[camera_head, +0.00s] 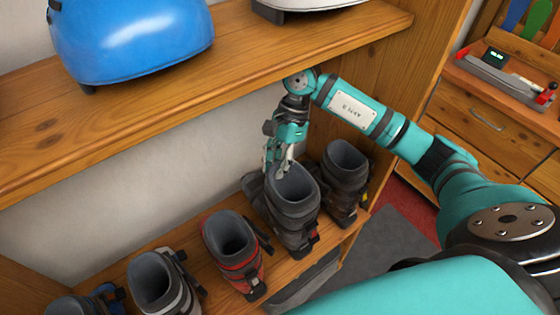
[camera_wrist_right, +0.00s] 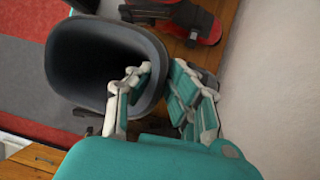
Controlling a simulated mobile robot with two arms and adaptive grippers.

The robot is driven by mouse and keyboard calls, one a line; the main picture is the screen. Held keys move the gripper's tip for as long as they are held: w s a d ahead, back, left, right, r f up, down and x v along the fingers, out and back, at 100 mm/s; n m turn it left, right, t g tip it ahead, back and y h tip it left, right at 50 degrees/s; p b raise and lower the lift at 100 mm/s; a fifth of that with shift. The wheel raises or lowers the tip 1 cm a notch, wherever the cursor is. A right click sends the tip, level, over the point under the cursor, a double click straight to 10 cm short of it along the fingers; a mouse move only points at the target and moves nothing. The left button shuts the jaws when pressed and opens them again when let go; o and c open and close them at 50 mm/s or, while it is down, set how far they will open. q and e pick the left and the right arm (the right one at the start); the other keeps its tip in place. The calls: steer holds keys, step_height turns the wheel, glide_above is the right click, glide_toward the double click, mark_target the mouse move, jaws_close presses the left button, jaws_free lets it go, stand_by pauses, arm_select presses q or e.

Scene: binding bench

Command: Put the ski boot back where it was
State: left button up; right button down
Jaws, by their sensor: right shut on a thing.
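A dark grey ski boot (camera_head: 292,218) stands upright in the row of boots on the lower shelf, between a red boot and another dark boot. My right gripper (camera_head: 279,168) comes down from above at the back edge of its cuff. In the right wrist view the boot's wide open top (camera_wrist_right: 72,62) shows, with one finger of the right gripper (camera_wrist_right: 160,84) inside the rim and the other outside it. The gripper is shut on the cuff wall. I cannot tell whether the sole touches the shelf. My left gripper is not in view.
On the lower shelf (camera_head: 327,238) stand a red boot (camera_head: 232,262), a grey boot (camera_head: 160,285), a blue-trimmed boot (camera_head: 88,305) and a dark boot (camera_head: 345,185) close by. The upper shelf (camera_head: 200,88) overhangs, bearing a blue helmet-like object (camera_head: 130,38). Wooden drawers (camera_head: 490,118) stand at right.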

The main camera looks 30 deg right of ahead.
steer(key=shift+f+p, duration=0.9)
steer(key=shift+f, duration=1.4)
steer(key=shift+w+f+p, duration=0.15)
steer(key=shift+p, duration=0.2)
steer(key=shift+f, duration=0.35)
steer(key=c, duration=1.3)
jaws_free()
steer(key=shift+f, duration=0.15)
steer(key=shift+c, duration=0.2)
steer(key=shift+o, duration=0.5)
steer(key=shift+r, duration=0.2)
